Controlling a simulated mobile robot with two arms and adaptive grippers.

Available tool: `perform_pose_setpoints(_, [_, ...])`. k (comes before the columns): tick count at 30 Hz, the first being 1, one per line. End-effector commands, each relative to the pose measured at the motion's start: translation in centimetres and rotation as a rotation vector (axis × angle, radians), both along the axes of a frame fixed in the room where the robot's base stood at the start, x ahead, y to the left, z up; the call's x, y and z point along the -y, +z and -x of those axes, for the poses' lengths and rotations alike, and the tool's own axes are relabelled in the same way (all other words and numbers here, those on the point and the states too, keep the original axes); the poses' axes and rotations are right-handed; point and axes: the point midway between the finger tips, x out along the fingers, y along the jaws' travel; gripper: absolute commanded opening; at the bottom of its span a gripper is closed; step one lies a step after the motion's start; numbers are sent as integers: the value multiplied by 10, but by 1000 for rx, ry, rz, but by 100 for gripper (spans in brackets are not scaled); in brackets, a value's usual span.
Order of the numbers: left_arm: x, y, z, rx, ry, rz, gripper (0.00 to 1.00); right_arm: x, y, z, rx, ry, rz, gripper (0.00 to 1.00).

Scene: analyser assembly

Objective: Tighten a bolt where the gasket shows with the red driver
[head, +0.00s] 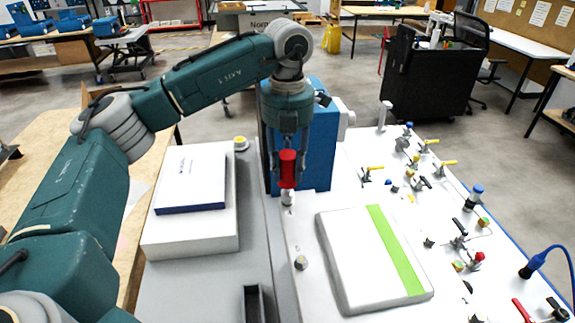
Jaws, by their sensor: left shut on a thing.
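The red driver (288,170) is upright in my left gripper (287,158), whose fingers are shut on it from both sides. Its lower end is just above or touching a small pale cylindrical fitting (288,197) at the edge of the white work surface; I cannot tell which. A blue housing (318,150) stands directly behind the driver. A small grey round knob or bolt head (301,262) sits nearer on the same surface. I cannot make out a gasket at this size. My right gripper is not in view.
A white panel with a green stripe (345,262) lies right of the driver. Several valves and fittings with coloured handles (375,170) line the right side. A booklet (191,180) lies on a white box (190,236) at left. A dark open holder (253,303) is in front.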

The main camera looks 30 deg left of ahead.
Motion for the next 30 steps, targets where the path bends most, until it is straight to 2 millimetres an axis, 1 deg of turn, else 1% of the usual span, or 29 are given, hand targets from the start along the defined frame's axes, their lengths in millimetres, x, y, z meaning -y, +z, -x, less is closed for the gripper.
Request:
perform_pose_setpoints(17, [0, -9, 0, 1, 0, 1, 0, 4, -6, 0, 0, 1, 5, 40])
perform_pose_setpoints(18, [0, -8, 0, 1, 0, 1, 22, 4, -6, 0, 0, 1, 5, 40])
perform_pose_setpoints(20, [0, -8, 0, 1, 0, 1, 10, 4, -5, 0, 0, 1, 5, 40])
perform_pose_setpoints(21, [0, -8, 0, 1, 0, 1, 2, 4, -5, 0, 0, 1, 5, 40])
perform_pose_setpoints(22, [0, -8, 0, 1, 0, 1, 0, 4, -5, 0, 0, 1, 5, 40])
perform_pose_setpoints(26, [0, -8, 0, 1, -6, 0, 0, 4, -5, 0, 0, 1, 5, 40])
perform_pose_setpoints(28, [0, -8, 0, 1, -49, 1, 0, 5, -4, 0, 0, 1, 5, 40])
perform_pose_setpoints(30, [0, -7, 0, 1, -144, 1, 0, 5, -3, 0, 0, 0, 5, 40])
